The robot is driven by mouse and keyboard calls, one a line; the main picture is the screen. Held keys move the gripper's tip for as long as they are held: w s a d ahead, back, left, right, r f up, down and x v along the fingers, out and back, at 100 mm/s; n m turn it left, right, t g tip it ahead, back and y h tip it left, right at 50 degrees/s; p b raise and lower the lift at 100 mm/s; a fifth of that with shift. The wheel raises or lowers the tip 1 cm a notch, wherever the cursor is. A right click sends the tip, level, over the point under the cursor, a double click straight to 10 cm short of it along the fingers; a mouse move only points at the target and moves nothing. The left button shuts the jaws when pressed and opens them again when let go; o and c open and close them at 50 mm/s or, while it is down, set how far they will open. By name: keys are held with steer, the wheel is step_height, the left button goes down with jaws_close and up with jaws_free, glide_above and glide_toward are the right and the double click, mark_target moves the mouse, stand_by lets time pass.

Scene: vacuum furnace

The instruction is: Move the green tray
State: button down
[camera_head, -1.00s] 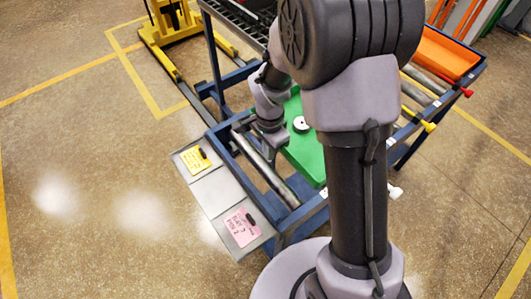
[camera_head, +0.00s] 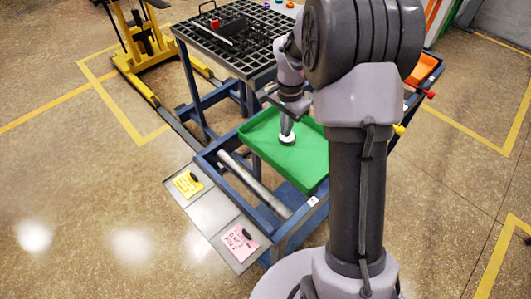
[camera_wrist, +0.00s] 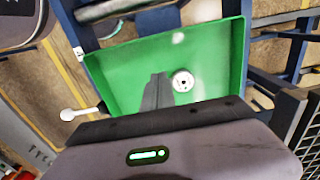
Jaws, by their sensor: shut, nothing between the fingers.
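The green tray (camera_head: 305,160) rests on the blue roller rack, partly hidden by my arm in the head view. It fills the middle of the wrist view (camera_wrist: 125,80). A small white disc with a dark centre (camera_wrist: 182,81) is inside the tray; its white edge also shows in the head view (camera_head: 287,139). My gripper (camera_head: 287,127) is over the tray, close to the disc in the picture. In the wrist view its dark fingers (camera_wrist: 158,80) are together and empty, beside the disc. I cannot tell their exact height above the tray floor.
The blue rack (camera_head: 232,163) has a bare grey roller (camera_head: 255,185). A side shelf (camera_head: 212,213) holds a yellow card (camera_head: 188,184) and a pink card (camera_head: 240,242). A dark grid-topped table (camera_head: 240,50) stands behind. An orange tray (camera_head: 424,70) is at right.

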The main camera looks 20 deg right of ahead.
mark_target(285, 157)
steer(key=f+b, duration=0.1)
steer(key=f, duration=0.4)
steer(key=f+b, duration=0.2)
steer(key=f, duration=0.2)
steer(key=shift+s+f+b, duration=0.2)
steer(key=shift+f+b, duration=0.1)
steer(key=shift+f, duration=0.05)
steer(key=a, duration=0.1)
steer(key=s+a+b, duration=0.1)
steer(key=a, duration=0.1)
steer(key=shift+s+f, duration=0.1)
steer(key=shift+s+a, duration=0.1)
steer(key=shift+a, duration=0.25)
